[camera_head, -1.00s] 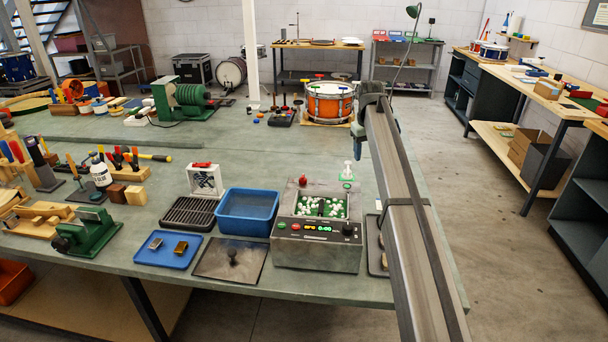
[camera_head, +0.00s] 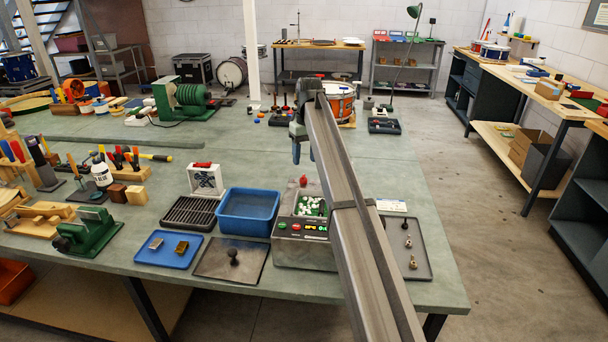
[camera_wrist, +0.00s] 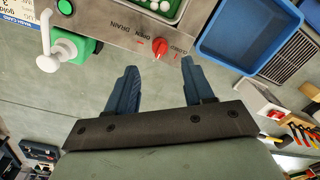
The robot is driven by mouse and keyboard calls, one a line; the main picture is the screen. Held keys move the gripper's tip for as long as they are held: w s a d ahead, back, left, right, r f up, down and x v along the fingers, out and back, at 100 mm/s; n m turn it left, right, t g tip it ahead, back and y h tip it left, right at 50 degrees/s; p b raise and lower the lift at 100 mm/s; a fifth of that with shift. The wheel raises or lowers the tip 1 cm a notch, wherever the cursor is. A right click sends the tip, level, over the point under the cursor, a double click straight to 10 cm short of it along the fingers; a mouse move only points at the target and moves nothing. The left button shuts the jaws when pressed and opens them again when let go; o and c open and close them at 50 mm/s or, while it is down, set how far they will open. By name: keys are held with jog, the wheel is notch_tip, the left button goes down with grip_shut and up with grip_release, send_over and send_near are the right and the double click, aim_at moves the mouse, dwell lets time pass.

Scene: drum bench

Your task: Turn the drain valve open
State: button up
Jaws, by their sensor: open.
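The drain valve shows as a small red knob (camera_wrist: 159,47) in the wrist view, beside printed OPEN and DRAIN lettering on the grey machine's edge. In the head view the red knob (camera_head: 303,181) stands at the back of the grey machine (camera_head: 305,255), which holds green and white pieces. My gripper (camera_head: 303,158) is above and behind the machine, fingers pointing down. In the wrist view my gripper (camera_wrist: 158,66) has its two blue fingers apart and nothing between them. The knob lies just beyond the fingertips, roughly centred between them, with no contact visible.
A white tap on a green base (camera_wrist: 65,52) stands left of the knob in the wrist view. A blue tub (camera_head: 248,211) adjoins the machine on the left. A dark tray with small parts (camera_head: 419,260) lies right. My arm hides the machine's right side.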

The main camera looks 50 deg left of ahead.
aim_at(304, 176)
jog(key=shift+s+f, duration=0.2)
jog(key=shift+f, duration=3.25)
jog(key=shift+c, duration=0.2)
grip_shut()
